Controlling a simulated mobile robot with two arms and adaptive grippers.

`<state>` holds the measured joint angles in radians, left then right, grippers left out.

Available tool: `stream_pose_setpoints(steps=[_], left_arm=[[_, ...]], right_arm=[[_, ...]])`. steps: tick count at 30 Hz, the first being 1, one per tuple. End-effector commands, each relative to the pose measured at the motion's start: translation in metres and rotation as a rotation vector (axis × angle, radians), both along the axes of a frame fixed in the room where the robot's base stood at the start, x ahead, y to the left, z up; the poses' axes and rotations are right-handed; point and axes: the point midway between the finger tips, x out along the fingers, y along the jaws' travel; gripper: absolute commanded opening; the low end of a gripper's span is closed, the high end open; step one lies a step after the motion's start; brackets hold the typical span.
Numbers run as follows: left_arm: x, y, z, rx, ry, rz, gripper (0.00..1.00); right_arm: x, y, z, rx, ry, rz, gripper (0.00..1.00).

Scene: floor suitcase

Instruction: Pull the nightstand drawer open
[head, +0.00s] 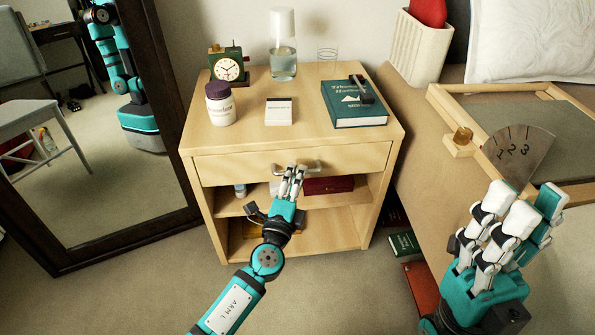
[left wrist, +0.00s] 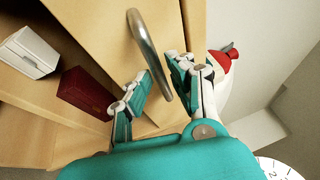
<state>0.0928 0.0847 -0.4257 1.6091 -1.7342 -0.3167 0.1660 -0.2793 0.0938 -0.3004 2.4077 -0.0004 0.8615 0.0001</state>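The wooden nightstand (head: 207,140) stands against the wall. Its drawer (head: 232,167) looks shut, its front about flush with the body. The curved metal handle (head: 314,168) is on the drawer front and also shows in the left wrist view (left wrist: 146,45). My left gripper (head: 292,172) is at the handle. In the left wrist view its fingers (left wrist: 160,72) stand apart, one on each side of the bar; whether either touches it I cannot tell. My right gripper (head: 521,207) is open and empty, at the lower right, away from the nightstand.
On top are a clock (head: 229,67), a jar (head: 220,103), a carafe (head: 283,63), a small white box (head: 279,112) and a green book (head: 352,104). A red box (head: 329,185) lies on the shelf below the drawer. A mirror stands left, the bed right.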

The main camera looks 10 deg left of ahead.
Motion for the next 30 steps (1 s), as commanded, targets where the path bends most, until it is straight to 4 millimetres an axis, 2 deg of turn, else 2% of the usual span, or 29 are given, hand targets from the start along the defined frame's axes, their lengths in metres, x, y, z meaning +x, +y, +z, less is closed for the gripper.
stream_pose_setpoints(steps=[5,14,19,30], left_arm=[[0.014,-0.002,0.002,0.000,0.000,0.000,0.21],[0.016,-0.002,0.003,0.000,0.000,-0.001,0.21],[0.016,-0.002,0.003,0.000,0.001,-0.001,0.00],[0.016,-0.002,0.002,0.001,0.002,-0.001,0.00]], right_arm=[[0.000,0.000,0.000,-0.001,0.000,0.000,0.27],[0.001,0.000,0.000,-0.002,-0.001,0.000,0.27],[0.001,0.000,0.000,-0.002,-0.001,0.000,0.27],[0.001,0.000,0.000,-0.001,0.000,0.000,0.27]])
